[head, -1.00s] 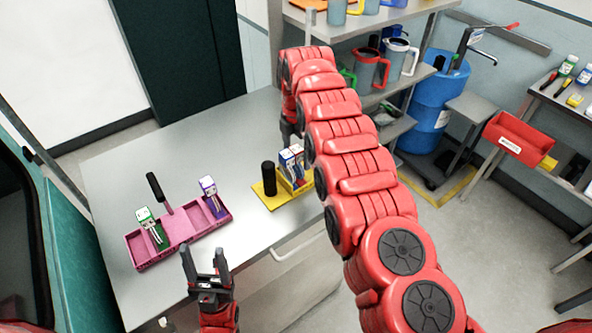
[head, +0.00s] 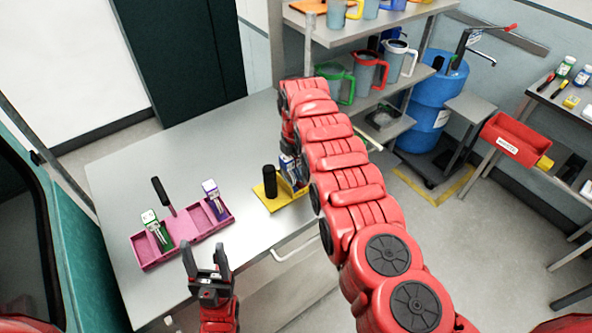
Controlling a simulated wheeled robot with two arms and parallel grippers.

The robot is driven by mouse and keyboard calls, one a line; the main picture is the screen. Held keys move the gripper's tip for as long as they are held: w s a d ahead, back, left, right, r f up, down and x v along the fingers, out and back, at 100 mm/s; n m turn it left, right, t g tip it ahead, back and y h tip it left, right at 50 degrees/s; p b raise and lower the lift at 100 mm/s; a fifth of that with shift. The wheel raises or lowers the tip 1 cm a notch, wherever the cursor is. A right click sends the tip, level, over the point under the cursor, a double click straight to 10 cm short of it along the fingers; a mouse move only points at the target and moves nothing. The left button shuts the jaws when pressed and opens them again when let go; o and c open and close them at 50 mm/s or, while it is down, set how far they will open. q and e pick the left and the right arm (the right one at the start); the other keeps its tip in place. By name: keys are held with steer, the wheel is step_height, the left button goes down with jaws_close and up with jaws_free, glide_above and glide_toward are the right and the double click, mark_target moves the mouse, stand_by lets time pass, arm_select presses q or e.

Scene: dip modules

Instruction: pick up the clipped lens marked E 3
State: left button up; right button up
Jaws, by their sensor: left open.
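I cannot read any E 3 mark at this size. A white-and-green clipped module (head: 152,222) stands in the left part of a pink tray (head: 147,262). A white-and-purple one (head: 212,193) stands in its right part. White-and-blue modules (head: 287,168) stand in a yellow holder (head: 271,203), partly hidden by my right arm. My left gripper (head: 205,252) is open and empty, in front of the pink tray in the picture. My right gripper (head: 289,144) is at the yellow holder, close to the blue modules; its fingers are mostly hidden, so its grip is unclear.
A black cylinder (head: 270,182) stands on the yellow holder's left side. The pink tray has a black upright handle (head: 161,191). The grey table (head: 210,135) is clear behind them. Shelves with jugs (head: 369,72) stand at the back right.

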steer(key=c, duration=0.3)
steer(key=shift+r, duration=0.15)
